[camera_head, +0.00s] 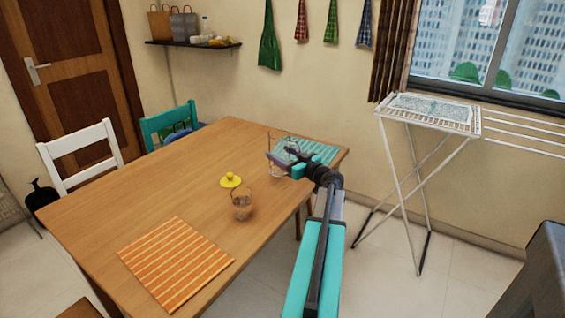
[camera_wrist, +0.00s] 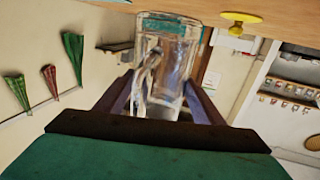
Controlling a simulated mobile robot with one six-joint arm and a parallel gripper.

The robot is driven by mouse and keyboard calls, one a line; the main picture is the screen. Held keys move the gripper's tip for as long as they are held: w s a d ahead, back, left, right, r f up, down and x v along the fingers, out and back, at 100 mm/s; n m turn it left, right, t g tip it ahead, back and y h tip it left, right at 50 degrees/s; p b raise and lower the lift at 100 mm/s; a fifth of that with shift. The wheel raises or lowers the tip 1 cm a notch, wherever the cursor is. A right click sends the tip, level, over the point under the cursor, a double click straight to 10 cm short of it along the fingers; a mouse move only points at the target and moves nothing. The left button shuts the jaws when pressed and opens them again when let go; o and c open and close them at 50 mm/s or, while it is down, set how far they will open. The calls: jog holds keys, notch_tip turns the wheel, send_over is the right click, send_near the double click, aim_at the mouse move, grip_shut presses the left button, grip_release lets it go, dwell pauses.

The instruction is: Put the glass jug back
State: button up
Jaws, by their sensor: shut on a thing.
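The clear glass jug (camera_head: 275,170) is at the far right part of the wooden table, by the left edge of the teal striped mat (camera_head: 321,152). My gripper (camera_head: 285,162) is shut on the jug, and its fingers cover part of it. In the wrist view the jug (camera_wrist: 168,62) stands between the two dark fingers of my gripper (camera_wrist: 163,88), with teal showing through its end near the tabletop. I cannot tell whether the jug touches the table.
A yellow lid-like piece (camera_head: 230,180) and a glass tumbler (camera_head: 241,207) stand left of the jug. An orange striped mat (camera_head: 176,262) lies at the near end. A white drying rack (camera_head: 432,114) stands right of the table. The table's left half is clear.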

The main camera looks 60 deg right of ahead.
jog(key=shift+f, duration=0.1)
jog(key=shift+f, duration=1.6)
jog(key=shift+f, duration=0.15)
jog(key=o, duration=1.6)
jog(key=shift+o, duration=0.2)
jog(key=b+v, duration=0.1)
jog(key=v, duration=1)
jog(key=shift+s+a, duration=0.1)
jog(key=shift+s, duration=0.4)
jog(key=shift+s, duration=0.1)
